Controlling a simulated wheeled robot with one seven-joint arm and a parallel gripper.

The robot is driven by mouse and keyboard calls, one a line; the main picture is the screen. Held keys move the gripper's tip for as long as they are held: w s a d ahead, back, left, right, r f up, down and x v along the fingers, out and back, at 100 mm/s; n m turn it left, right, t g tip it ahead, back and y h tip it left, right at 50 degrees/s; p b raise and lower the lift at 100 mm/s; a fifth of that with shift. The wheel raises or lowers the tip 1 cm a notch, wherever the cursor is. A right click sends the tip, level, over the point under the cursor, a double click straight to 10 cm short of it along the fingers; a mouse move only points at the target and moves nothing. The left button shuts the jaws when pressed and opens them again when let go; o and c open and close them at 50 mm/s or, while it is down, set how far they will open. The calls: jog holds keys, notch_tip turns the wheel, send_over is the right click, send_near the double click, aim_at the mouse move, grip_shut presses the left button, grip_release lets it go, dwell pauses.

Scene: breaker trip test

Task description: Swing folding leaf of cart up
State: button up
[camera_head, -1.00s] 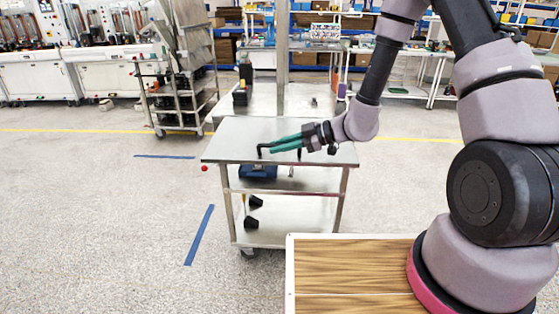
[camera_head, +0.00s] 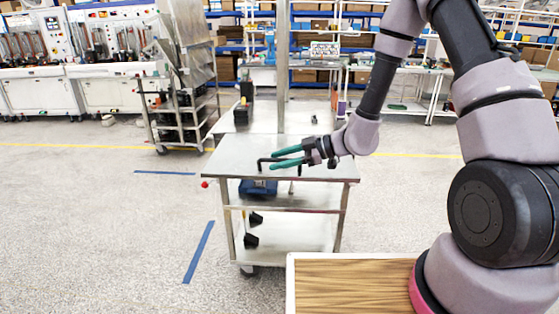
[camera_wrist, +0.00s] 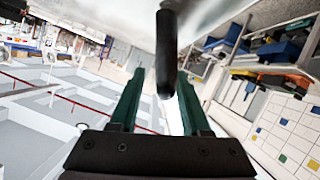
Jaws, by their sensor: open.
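The metal cart (camera_head: 240,212) stands in front of me, with a flat, roughly level grey panel (camera_head: 232,155) at its top. I cannot tell for certain whether this panel is the folding leaf. A black bar handle (camera_head: 263,161) sits on the panel. My gripper (camera_head: 275,159) is over the panel, with green fingers spread apart on either side of the handle in the picture. In the wrist view the black bar (camera_wrist: 167,50) shows between and beyond the open fingertips (camera_wrist: 160,72). No grip on the bar shows. Part of the handle is hidden by my gripper.
A blue item (camera_head: 258,187) and black blocks (camera_head: 251,240) are on the cart's lower levels. An upright post (camera_head: 282,70) rises behind the panel. Another loaded cart (camera_head: 185,90) stands back left. The floor left of the cart is open.

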jog(key=v, duration=1)
jog(key=shift+d, duration=0.4)
jog(key=shift+r, duration=0.1)
jog(key=s+d+r+m+t+h, duration=0.2)
jog(key=s+d+r+m+h, duration=0.3)
jog(key=s+d+r+m, duration=0.3)
jog(key=s+d+r+m+t+h, duration=0.3)
jog(key=s+d+r+m+h, duration=0.3)
jog(key=r+m, duration=1)
jog(key=s+d+r, duration=0.1)
jog(key=d, duration=0.2)
jog(key=shift+s+r, duration=0.35)
jog(key=shift+s, duration=0.05)
